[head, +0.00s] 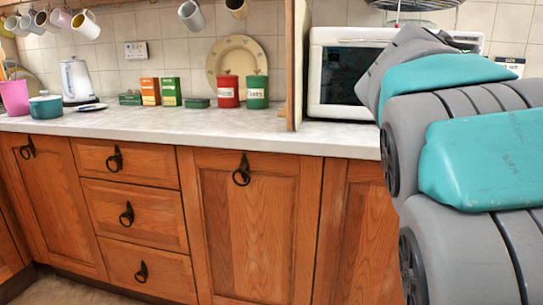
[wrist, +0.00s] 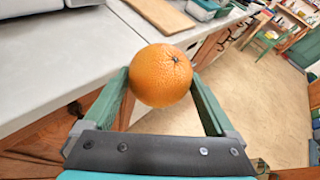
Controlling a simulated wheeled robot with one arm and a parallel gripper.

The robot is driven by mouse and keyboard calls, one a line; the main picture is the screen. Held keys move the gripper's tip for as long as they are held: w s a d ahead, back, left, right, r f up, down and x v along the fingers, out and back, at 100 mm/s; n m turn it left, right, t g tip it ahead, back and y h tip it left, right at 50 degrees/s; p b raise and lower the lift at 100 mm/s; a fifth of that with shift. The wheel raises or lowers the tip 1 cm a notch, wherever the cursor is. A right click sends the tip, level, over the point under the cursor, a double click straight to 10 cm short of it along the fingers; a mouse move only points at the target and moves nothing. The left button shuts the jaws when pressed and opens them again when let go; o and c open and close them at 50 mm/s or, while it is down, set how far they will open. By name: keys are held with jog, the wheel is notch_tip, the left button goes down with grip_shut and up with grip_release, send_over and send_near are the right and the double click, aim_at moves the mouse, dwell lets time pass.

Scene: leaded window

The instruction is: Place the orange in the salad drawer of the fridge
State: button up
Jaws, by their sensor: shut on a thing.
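The orange (wrist: 160,76) is in the middle of the wrist view, held between the two green fingers of my gripper (wrist: 160,85). My gripper is shut on it, and the orange is in the air beside the counter edge, above the floor. The head view shows my grey and teal arm at the right, but neither my gripper nor the orange. No fridge or salad drawer can be made out in either view.
In the head view a pale worktop (head: 160,121) carries a kettle (head: 75,80), tins, a plate and a microwave (head: 340,72) above wooden cupboards (head: 240,225). The wrist view shows open floor (wrist: 262,105) at the right and a green chair (wrist: 272,38) farther back.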

jog(key=shift+w+f, duration=0.35)
jog(key=shift+f, duration=0.25)
jog(key=w+a+f+n+t, duration=0.1)
jog(key=w+a+f, duration=0.3)
jog(key=a+f, duration=0.4)
jog(key=w+a+f+n+t+y, duration=0.1)
jog(key=w+a+f, duration=0.3)
jog(key=f, duration=1.8)
jog(key=w+a+f, duration=0.4)
jog(key=a+f, duration=0.9)
jog(key=f, duration=0.2)
jog(key=shift+a+n+t+y, duration=0.3)
jog(key=shift+a+n+t, duration=0.1)
jog(key=shift+w+d, duration=0.1)
